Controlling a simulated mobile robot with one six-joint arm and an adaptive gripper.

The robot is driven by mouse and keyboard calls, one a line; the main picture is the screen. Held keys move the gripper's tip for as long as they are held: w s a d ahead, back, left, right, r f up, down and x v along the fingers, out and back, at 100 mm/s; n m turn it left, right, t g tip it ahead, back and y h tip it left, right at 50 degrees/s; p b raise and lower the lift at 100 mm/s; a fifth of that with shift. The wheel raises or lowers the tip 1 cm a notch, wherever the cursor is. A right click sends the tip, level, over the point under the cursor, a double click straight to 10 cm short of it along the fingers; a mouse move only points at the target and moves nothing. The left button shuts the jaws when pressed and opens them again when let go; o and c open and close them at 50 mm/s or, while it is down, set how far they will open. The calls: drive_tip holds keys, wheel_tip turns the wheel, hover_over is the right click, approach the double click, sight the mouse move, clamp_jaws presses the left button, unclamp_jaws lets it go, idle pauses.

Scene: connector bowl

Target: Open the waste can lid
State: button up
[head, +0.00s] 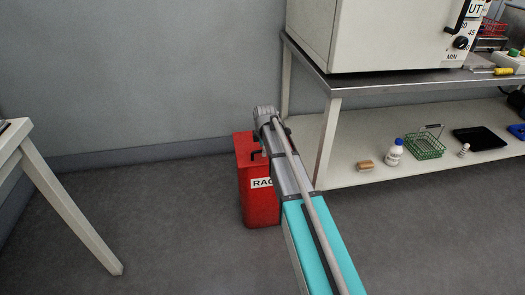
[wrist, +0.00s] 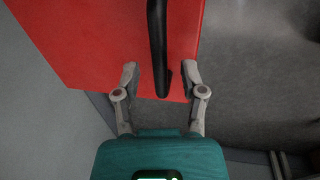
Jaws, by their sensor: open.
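The waste can (head: 258,205) is a red upright box on the floor against the back wall, with a label that reads "RAG" in part. My arm hides part of its right side. Its red lid (wrist: 90,45) fills the upper left of the wrist view and looks shut. A black handle (wrist: 158,50) runs along the lid; it also shows small in the head view (head: 255,154). My gripper (wrist: 160,72) is open, with one finger on each side of the handle's near end. I cannot tell whether either finger touches it. In the head view my arm hides the fingers.
A steel bench (head: 332,90) with a lower shelf (head: 350,172) stands right of the can. The shelf holds a bottle (head: 395,152), a green basket (head: 425,146) and a black tray (head: 480,138). A table leg (head: 70,210) stands at left. The floor between is clear.

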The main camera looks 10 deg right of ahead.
drive_tip(key=shift+c, duration=0.2)
clamp_jaws()
idle(0.3)
